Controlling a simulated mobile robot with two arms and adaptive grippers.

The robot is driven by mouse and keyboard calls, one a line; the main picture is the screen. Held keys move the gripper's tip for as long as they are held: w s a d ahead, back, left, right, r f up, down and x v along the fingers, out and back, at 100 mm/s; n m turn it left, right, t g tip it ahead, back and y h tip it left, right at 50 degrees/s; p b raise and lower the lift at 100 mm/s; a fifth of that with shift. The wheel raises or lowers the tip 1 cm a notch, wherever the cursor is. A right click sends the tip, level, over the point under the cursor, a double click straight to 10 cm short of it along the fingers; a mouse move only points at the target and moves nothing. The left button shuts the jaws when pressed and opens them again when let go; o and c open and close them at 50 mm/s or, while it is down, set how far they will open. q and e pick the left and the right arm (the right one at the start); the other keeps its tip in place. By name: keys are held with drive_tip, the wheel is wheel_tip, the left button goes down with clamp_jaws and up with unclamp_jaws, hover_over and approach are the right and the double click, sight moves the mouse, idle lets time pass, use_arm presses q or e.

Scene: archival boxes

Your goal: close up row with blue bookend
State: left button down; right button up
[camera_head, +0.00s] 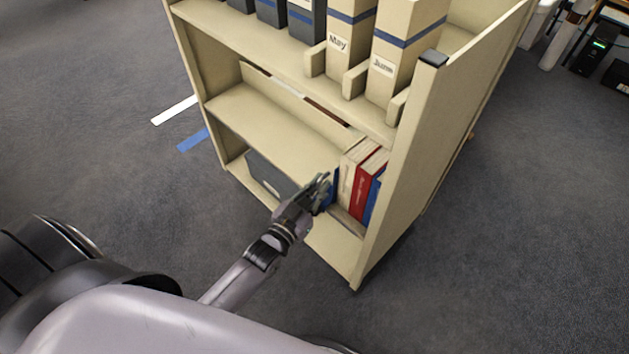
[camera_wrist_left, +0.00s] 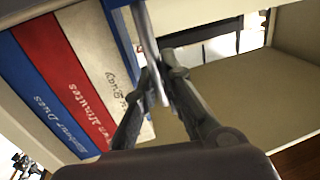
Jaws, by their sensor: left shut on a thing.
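The blue bookend (camera_head: 333,183) stands upright on the middle shelf, at the left end of a short row of books. My left gripper (camera_head: 321,187) is at it and shut on its upright plate, partly hiding it. In the left wrist view the gripper (camera_wrist_left: 158,82) pinches a thin edge, with the bookend's blue face (camera_wrist_left: 118,28) beside the cream book (camera_wrist_left: 98,55). The row also holds a red book (camera_head: 366,185) and a blue book (camera_head: 375,196). In that view the bookend seems right against the cream book. My right gripper is not in view.
The shelf (camera_head: 265,125) left of the bookend is bare. A dark grey box (camera_head: 268,175) stands lower left, behind my gripper. The cart's right side panel (camera_head: 425,130) closes the row's right end. Boxes labelled May (camera_head: 345,60) and June (camera_head: 395,75) stand on top.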

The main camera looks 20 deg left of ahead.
use_arm(q)
drive_tip(key=shift+d+f, duration=0.1)
drive_tip(key=shift+d, duration=0.05)
drive_tip(key=c, duration=2)
unclamp_jaws()
drive_tip(key=shift+o, duration=0.2)
drive_tip(key=shift+s, duration=0.1)
drive_tip(key=s+a, duration=0.2)
drive_tip(key=s, duration=0.9)
drive_tip(key=shift+s, duration=0.4)
